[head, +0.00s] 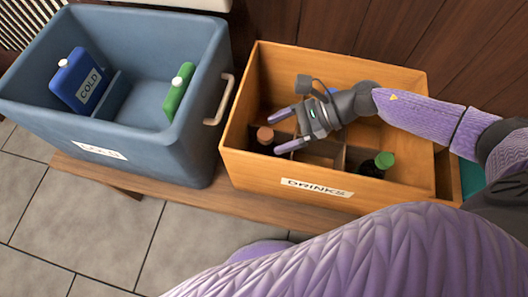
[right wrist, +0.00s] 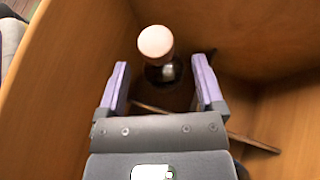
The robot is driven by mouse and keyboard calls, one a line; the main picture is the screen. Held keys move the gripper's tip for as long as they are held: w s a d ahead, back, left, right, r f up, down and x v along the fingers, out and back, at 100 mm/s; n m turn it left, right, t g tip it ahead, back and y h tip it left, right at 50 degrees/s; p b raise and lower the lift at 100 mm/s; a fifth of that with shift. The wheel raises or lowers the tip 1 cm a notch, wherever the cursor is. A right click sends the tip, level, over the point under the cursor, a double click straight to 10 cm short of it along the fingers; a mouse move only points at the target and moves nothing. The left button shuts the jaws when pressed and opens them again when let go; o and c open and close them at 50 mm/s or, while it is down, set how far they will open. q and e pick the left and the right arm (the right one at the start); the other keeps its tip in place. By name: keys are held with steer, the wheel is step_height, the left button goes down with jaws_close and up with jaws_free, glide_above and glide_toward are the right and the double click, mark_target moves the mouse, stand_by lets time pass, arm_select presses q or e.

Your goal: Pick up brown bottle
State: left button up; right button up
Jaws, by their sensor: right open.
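A dark bottle with a light brown cap (head: 265,136) stands in the left part of the wooden drinks crate (head: 317,198). In the right wrist view the bottle's cap (right wrist: 155,42) shows above its dark, glossy body, just beyond my fingertips. My right gripper (head: 281,131) is open over the crate, its fingers on either side of the cap as seen from the head. In the right wrist view the open right gripper (right wrist: 163,80) has nothing between its pads that it touches. The bottle's lower body is hidden by the crate wall. My left gripper is not in view.
A dark bottle with a green cap (head: 384,161) stands in another compartment of the crate. Thin dividers split the crate. A blue cooler box (head: 180,165) stands to the left, holding a blue pack (head: 77,82) and a green one (head: 178,92). Both containers rest on a wooden bench (head: 240,207).

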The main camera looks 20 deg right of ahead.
mark_target(265, 139)
steer(key=x, duration=0.4)
steer(key=shift+b, duration=0.35)
steer(key=shift+r, duration=0.1)
jaws_close()
stand_by(0.4)
stand_by(0.4)
